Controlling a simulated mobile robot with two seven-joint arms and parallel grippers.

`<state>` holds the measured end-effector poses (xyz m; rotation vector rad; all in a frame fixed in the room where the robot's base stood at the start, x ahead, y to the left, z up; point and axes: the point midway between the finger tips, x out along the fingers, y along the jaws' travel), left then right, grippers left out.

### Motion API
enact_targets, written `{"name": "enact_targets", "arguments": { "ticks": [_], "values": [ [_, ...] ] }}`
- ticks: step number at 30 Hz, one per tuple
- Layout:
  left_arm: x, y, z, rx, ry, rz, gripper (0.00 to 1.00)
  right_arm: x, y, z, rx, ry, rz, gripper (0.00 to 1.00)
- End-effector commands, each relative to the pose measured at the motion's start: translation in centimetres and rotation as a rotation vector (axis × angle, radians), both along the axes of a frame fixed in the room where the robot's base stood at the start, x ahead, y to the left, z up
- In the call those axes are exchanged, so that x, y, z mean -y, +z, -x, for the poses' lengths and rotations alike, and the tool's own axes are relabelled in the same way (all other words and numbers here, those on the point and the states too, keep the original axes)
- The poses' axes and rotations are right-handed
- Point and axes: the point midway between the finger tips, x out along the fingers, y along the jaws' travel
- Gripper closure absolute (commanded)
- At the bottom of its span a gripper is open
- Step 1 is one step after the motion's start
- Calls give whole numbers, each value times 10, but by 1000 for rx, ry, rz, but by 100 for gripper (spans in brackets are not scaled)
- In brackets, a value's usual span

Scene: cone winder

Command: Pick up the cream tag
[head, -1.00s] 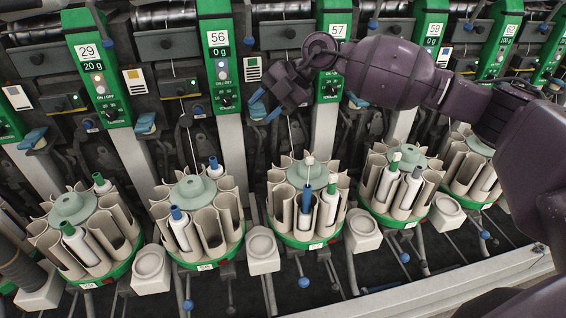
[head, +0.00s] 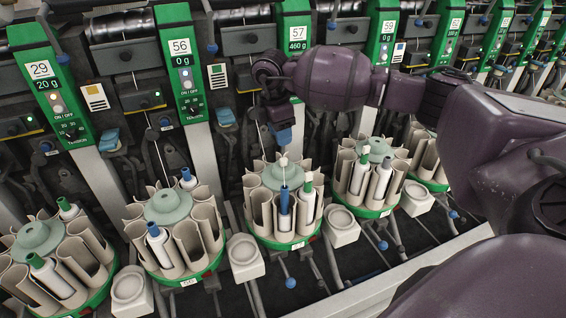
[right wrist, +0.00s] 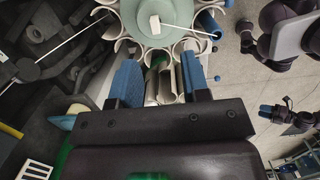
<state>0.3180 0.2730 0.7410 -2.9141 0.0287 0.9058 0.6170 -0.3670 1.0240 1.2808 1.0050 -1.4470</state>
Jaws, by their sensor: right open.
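The cream tag (head: 283,161) is a small pale block on the pale green hub of the bobbin magazine under unit 57. A thin white thread runs to it. In the right wrist view the tag (right wrist: 155,25) lies on the hub, beyond the fingertips. My right gripper (head: 281,136) points down just above the tag, its blue fingers apart. In the right wrist view the gripper (right wrist: 161,60) is empty and does not touch the tag. A dark gripper with blue tips (right wrist: 274,110), probably my left one, shows small at the right of that view; its opening is unclear.
The magazine's beige pockets (head: 262,208) ring the hub; a blue bobbin (head: 284,205) and a green-topped white one (head: 307,204) stand in them. Similar magazines (head: 168,207) stand on either side. Green unit panels (head: 294,35) rise behind. A pale cup (head: 342,226) sits at front right.

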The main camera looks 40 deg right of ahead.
Motion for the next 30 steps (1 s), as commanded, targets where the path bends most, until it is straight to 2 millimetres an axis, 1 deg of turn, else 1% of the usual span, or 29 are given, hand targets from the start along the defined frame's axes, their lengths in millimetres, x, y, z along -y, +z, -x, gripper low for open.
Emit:
{"name": "enact_targets", "arguments": {
  "ticks": [1,4,6,13,21,24,30],
  "values": [
    [0,-2,0,-2,0,-1,57,1,-11,1,-5,-1,0,57],
    [0,-3,1,-3,-1,-2,57,3,-25,1,-5,0,-1,57],
    [-1,-3,0,-3,-2,-2,57,4,-32,1,-3,1,-2,57],
    [-1,-2,-1,1,-4,-4,57,6,-45,-1,-2,2,-1,57],
    [-1,-6,-1,-1,-6,-6,57,11,-81,-4,-5,1,-1,57],
    [-1,-6,-2,0,-7,-5,57,12,-87,-4,-3,3,-3,57],
    [0,-6,-3,1,-7,-5,57,12,-87,-4,-1,3,-2,57]
  ]
}}
